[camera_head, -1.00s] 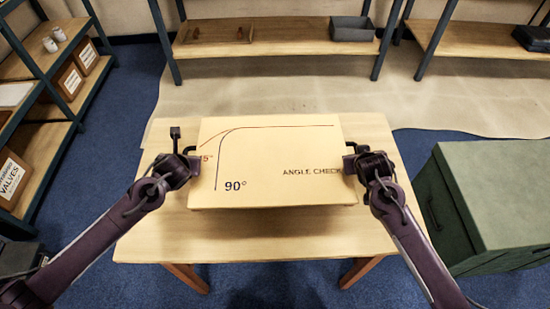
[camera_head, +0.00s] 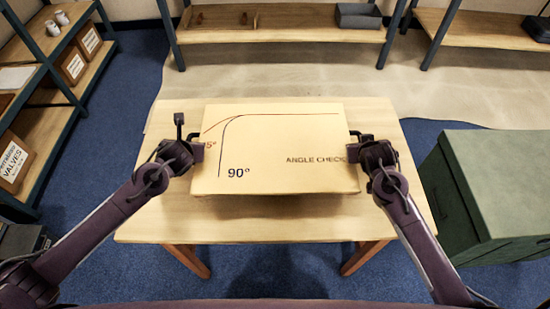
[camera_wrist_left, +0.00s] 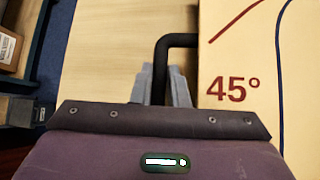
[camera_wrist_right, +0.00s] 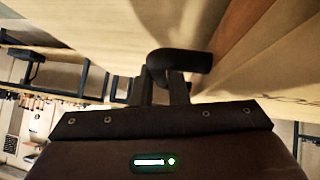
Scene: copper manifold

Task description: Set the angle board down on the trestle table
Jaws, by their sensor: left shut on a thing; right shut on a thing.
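The angle board (camera_head: 275,150) is a pale wooden panel marked "90°" and "ANGLE CHECK", with curved lines. In the head view it is over the trestle table (camera_head: 150,220), with a shadow below its front edge; I cannot tell whether any edge touches. My left gripper (camera_head: 196,148) is shut on the black handle at the board's left side; the handle (camera_wrist_left: 163,60) shows between the fingers in the left wrist view. My right gripper (camera_head: 358,148) is shut on the right handle, seen in the right wrist view (camera_wrist_right: 180,64). The table top under the board is hidden.
A green chest (camera_head: 490,190) stands right of the table. A shelf unit with boxes (camera_head: 75,65) is at the left. A long shelf (camera_head: 280,22) with a grey bin (camera_head: 358,15) runs along the back. Bare table shows around the board.

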